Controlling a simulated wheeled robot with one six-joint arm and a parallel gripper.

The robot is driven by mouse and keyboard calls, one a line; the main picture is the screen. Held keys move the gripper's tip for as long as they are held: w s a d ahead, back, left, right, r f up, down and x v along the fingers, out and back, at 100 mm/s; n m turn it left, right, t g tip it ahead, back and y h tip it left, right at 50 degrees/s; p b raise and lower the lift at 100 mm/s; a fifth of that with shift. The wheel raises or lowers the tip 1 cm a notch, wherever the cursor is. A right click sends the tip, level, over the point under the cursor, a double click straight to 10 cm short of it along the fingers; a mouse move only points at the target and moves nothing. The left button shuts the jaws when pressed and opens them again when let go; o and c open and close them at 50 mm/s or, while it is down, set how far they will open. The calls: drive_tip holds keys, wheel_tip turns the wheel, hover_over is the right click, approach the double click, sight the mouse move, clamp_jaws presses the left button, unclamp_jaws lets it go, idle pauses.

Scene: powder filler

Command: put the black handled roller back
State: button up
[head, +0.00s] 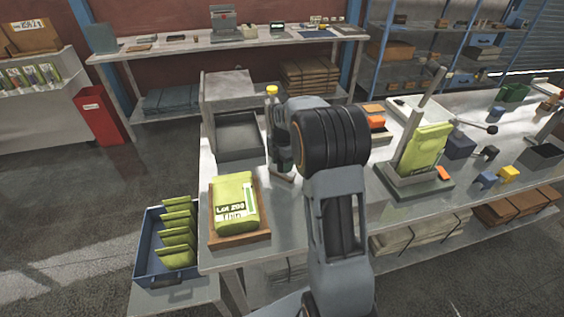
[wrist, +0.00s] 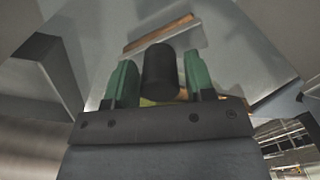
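My gripper (wrist: 160,78) has two green fingers. They stand on either side of a black cylinder, the handle of the black handled roller (wrist: 161,70), which fills nearly all the space between them. The rest of the roller cannot be made out. A pale surface with a wooden strip (wrist: 158,34) lies beyond the handle in the wrist view.
A green bag (head: 234,203) lies on a wooden board (head: 240,237) at the bench's (head: 285,218) left end. A blue crate (head: 150,260) of green pouches stands beside it. A press-like stand (head: 415,187) with a green bag is right of my arm. A yellow-capped bottle (head: 272,91) stands behind.

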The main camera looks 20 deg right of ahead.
drive_tip(key=shift+o, duration=0.8)
wheel_tip(320, 180, up, 12)
drive_tip(key=s+a+m+t, duration=0.1)
drive_tip(key=s+a+m, duration=0.2)
drive_tip(key=s+m, duration=0.4)
drive_tip(key=s+a+f+m+t, duration=0.1)
drive_tip(key=s+a+m, duration=0.3)
drive_tip(key=s+m, duration=0.3)
drive_tip(key=s+a+f+m+t, duration=0.1)
drive_tip(key=s+a+m+t, duration=0.1)
drive_tip(key=s+a+m, duration=0.2)
drive_tip(key=s+m, duration=0.3)
drive_tip(key=s, duration=0.1)
drive_tip(key=shift+f, duration=0.2)
